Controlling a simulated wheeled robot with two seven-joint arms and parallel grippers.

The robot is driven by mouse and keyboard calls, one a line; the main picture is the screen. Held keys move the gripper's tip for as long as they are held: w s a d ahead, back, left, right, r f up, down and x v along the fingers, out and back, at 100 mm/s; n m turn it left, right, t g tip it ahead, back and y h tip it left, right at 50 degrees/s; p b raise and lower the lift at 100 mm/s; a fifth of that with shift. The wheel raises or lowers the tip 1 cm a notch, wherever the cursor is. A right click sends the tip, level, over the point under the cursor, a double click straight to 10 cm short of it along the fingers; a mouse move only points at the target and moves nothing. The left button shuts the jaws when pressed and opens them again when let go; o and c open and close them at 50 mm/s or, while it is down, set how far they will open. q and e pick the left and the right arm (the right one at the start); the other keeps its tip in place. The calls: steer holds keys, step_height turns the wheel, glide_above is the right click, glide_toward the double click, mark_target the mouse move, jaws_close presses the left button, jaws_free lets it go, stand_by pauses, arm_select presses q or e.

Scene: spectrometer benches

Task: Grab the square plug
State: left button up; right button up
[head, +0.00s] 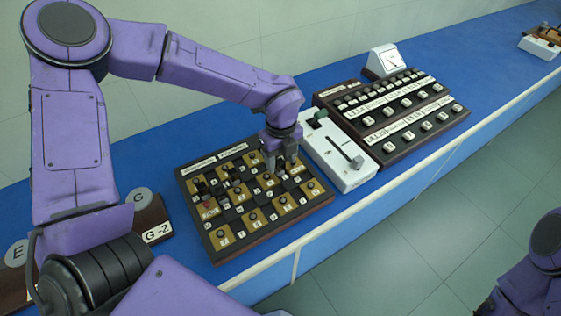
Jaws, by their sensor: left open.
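A dark wooden plug board (280,231) with brass-coloured and black squares lies on the blue bench, carrying several small dark plugs and knobs. My left gripper (281,170) points down over the upper right part of this board, fingers open and close to the plugs there. I cannot tell whether the fingers touch or surround a plug. The plugs are too small to tell which one is square, and the gripper hides some of the board beneath it. Part of my right arm shows at the lower right corner, its gripper not visible.
A white lever box (333,170) stands right beside the board. Behind it is a sloped console (388,116) with rows of white keys, and a white meter (384,60).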

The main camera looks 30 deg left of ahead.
arm_select(q)
steer(key=shift+a+f, duration=0.1)
steer(key=shift+f, duration=0.45)
steer(key=shift+s, duration=0.1)
jaws_close()
